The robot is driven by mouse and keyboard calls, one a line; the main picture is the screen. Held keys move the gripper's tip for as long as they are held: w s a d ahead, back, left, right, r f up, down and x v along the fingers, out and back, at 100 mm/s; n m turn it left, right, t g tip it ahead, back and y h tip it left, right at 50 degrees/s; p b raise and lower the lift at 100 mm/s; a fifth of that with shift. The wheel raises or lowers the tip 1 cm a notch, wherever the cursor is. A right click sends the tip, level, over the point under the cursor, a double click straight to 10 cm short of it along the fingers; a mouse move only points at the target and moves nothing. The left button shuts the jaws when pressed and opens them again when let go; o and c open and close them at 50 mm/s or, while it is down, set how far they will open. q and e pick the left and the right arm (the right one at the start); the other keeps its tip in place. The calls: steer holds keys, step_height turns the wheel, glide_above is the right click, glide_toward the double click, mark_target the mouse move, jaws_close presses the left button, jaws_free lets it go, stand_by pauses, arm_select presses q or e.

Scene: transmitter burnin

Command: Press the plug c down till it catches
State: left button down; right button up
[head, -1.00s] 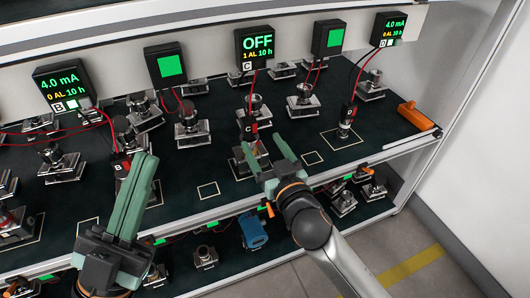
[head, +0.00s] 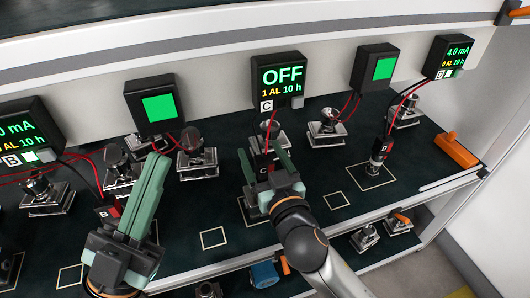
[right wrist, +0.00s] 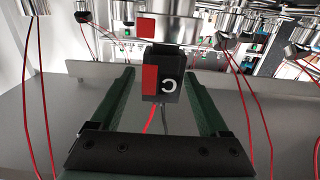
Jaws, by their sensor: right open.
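Plug c (head: 263,172) is a small black block with a red side and a white letter C. In the right wrist view the plug (right wrist: 160,82) lies in line with a metal transmitter (right wrist: 160,22) with a red mark, a dark neck joining them. I cannot tell whether it is fully seated. My right gripper (head: 263,155) is open, its green fingers on either side of the plug with gaps; it also shows in the right wrist view (right wrist: 160,75). My left gripper (head: 157,160) is away to the left; its fingers overlap, so its opening is unclear.
The box marked C (head: 280,80) reads OFF. The plug marked D (head: 380,148) stands in a station to the right, and plug B (head: 105,212) is near my left gripper. Red and black wires hang around.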

steer(key=shift+w+a, duration=0.15)
steer(key=shift+w, duration=0.15)
jaws_close()
stand_by(1.1)
stand_by(0.5)
